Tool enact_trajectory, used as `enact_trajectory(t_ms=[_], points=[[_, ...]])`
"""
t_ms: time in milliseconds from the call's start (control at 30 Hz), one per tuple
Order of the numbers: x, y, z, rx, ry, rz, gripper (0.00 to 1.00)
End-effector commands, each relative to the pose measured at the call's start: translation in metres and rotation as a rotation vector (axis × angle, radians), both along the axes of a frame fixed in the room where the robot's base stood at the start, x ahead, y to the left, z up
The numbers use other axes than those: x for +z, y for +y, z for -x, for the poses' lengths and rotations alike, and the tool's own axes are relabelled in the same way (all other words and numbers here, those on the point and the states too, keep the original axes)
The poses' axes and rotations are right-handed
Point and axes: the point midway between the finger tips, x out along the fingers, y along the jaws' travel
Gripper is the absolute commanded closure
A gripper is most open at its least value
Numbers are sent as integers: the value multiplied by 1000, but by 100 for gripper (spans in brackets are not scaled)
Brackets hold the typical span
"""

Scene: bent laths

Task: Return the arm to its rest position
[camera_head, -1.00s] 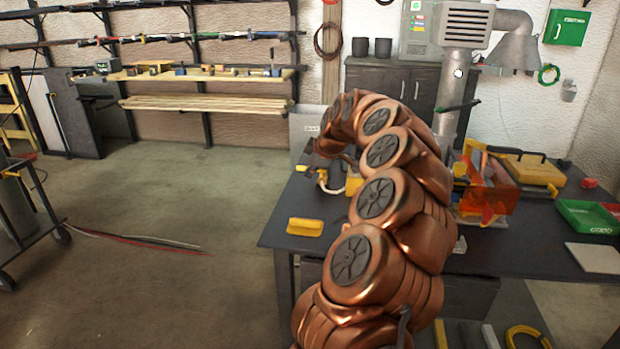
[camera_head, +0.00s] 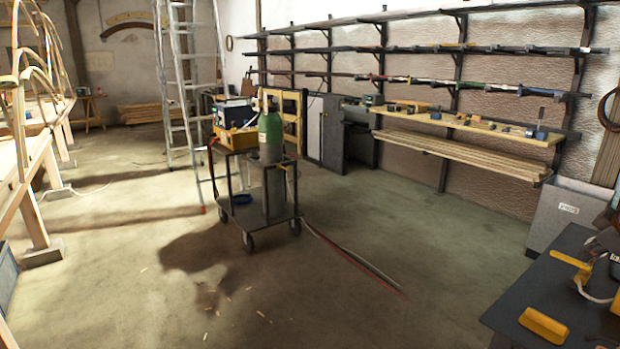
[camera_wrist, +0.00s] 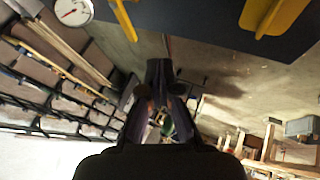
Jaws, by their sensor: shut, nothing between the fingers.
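My gripper (camera_wrist: 160,85) shows in the wrist view as dark fingers pointing away from the dark wrist housing. The fingers are close together with nothing held between them. The gripper is over free space, with the dark tabletop (camera_wrist: 205,50) and its yellow objects beyond the tips at the top of the view. The wrist picture is tilted, with the shelf wall at the left. In the head view my arm cannot be made out. How far the gripper is from the table cannot be told.
A yellow block (camera_head: 545,325) lies on the dark workbench (camera_head: 510,300) at the lower right. A wheeled cart with a green cylinder (camera_head: 270,137) stands mid-floor, a ladder (camera_head: 185,90) behind it. Rods (camera_head: 345,250) lie on the floor. Bent laths (camera_head: 35,60) stand left. Open floor lies between.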

Motion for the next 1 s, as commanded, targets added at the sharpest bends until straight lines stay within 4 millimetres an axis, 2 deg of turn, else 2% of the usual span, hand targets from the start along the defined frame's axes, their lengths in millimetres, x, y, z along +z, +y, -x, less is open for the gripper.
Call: enact_trajectory(t_ms=[100,267,467,567,600,667,700,800,867,1000], points=[[0,4,-2,4,1,-2,100],[2,59,-19,44,21,-55,100],[-3,141,-29,86,73,-131,100],[-9,195,-26,102,123,-177,100],[-13,220,-21,108,150,-198,100],[-21,254,-12,106,196,-224,100],[-28,277,-3,103,231,-244,100],[-46,327,25,76,319,-277,100],[-57,352,45,49,373,-291,100],[-87,398,101,-42,506,-311,100]])
